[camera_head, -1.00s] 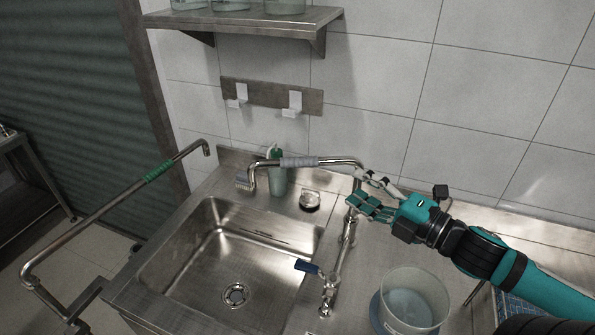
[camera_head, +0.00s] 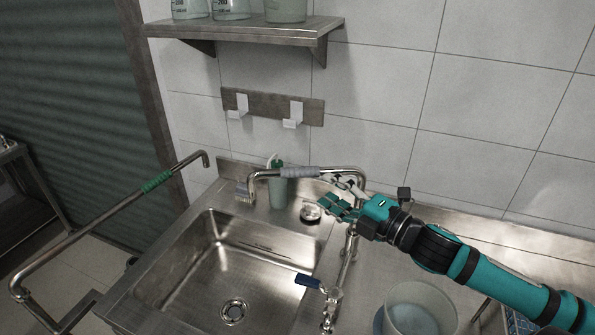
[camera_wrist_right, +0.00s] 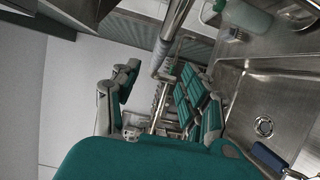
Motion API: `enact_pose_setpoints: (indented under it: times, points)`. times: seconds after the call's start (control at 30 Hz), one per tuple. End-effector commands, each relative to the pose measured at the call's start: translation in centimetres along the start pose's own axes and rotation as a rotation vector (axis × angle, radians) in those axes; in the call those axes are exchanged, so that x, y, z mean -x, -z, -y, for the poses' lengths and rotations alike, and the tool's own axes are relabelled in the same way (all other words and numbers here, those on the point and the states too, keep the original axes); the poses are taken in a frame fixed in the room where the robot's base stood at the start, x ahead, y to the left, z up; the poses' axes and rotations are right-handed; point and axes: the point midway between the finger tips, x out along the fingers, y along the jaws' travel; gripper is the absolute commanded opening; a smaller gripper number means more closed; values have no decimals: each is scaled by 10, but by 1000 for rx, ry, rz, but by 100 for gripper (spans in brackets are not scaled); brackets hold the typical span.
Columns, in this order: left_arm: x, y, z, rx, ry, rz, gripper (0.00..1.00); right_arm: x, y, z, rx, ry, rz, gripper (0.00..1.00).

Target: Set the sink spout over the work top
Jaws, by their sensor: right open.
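The sink spout (camera_head: 325,172) is a bent steel pipe with a grey sleeve. The bare steel work top (camera_head: 480,250) lies right of the sink. My right gripper (camera_head: 342,198) is open by the spout's bend and riser. In the right wrist view, the pipe (camera_wrist_right: 168,50) shows beyond and between the open fingers (camera_wrist_right: 157,98); contact is unclear. My left gripper is not in view.
A second pipe with a green sleeve (camera_head: 157,180) stands left of the sink over the floor. A green bottle (camera_head: 277,188), a brush (camera_head: 243,190) and a small round dish (camera_head: 311,213) sit behind the sink. A clear tub (camera_head: 418,308) stands on the work top.

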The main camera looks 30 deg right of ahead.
Motion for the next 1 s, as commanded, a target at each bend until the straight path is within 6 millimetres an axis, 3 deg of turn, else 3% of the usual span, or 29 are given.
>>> enact_pose_setpoints:
  times: [0.6, 0.8, 1.0]
  points:
    - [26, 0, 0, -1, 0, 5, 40, -80, 0, -4, 0, -3, 1, 44]
    - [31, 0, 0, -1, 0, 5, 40, -96, 0, -2, 0, -1, 0, 44]
    - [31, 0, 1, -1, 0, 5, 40, -100, 1, 0, 2, 0, -2, 44]
